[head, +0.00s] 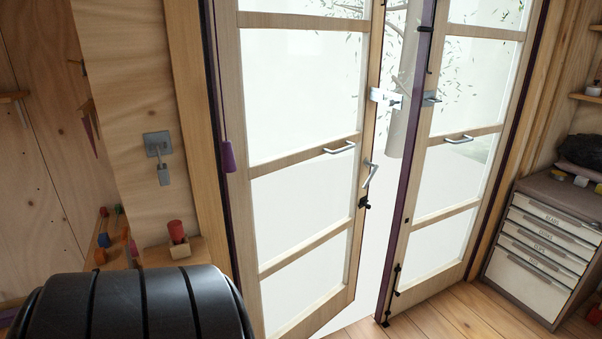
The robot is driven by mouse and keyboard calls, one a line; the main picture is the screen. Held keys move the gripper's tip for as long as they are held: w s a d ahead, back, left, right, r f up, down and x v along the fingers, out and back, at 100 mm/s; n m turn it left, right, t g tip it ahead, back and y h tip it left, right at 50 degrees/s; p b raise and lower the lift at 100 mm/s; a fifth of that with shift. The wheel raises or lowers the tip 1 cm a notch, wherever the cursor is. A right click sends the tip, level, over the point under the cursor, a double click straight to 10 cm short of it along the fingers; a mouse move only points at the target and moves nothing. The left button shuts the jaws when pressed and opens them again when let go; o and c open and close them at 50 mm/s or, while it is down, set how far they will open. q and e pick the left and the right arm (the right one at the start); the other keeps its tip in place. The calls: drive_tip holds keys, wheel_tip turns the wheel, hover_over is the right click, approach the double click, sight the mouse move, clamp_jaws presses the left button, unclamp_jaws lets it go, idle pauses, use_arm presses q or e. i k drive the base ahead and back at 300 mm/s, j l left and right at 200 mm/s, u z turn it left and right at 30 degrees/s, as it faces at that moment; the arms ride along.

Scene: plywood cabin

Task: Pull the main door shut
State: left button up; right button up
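The main door is a pair of glazed wooden leaves. The left leaf (305,240) stands ajar, its free edge apart from the right leaf (440,215). A bright gap between them shows white ground and a tree trunk outside. The left leaf has a pale bar handle (340,148) on its middle rail and a grey lever handle (370,174) near its free edge. The right leaf has a similar bar handle (459,140) and a purple free edge with black bolts. A white latch part (384,97) sits high on the left leaf. Neither gripper is in view.
A grey drawer cabinet (545,240) stands right of the door. A wooden ledge with a red cylinder (177,232) and a grey wall fitting (158,145) are left of it. A black ribbed rounded shape (135,305) fills the lower left. The floor before the right leaf is clear.

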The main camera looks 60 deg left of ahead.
sight(236, 187)
drive_tip(key=j+u, duration=0.1)
drive_tip(key=u, duration=0.4)
drive_tip(key=j+u, duration=0.15)
drive_tip(key=u, duration=0.3)
drive_tip(key=i+u, duration=0.15)
drive_tip(key=u, duration=0.35)
drive_tip(key=j+u, duration=0.1)
drive_tip(key=u, duration=0.35)
drive_tip(key=i, duration=0.05)
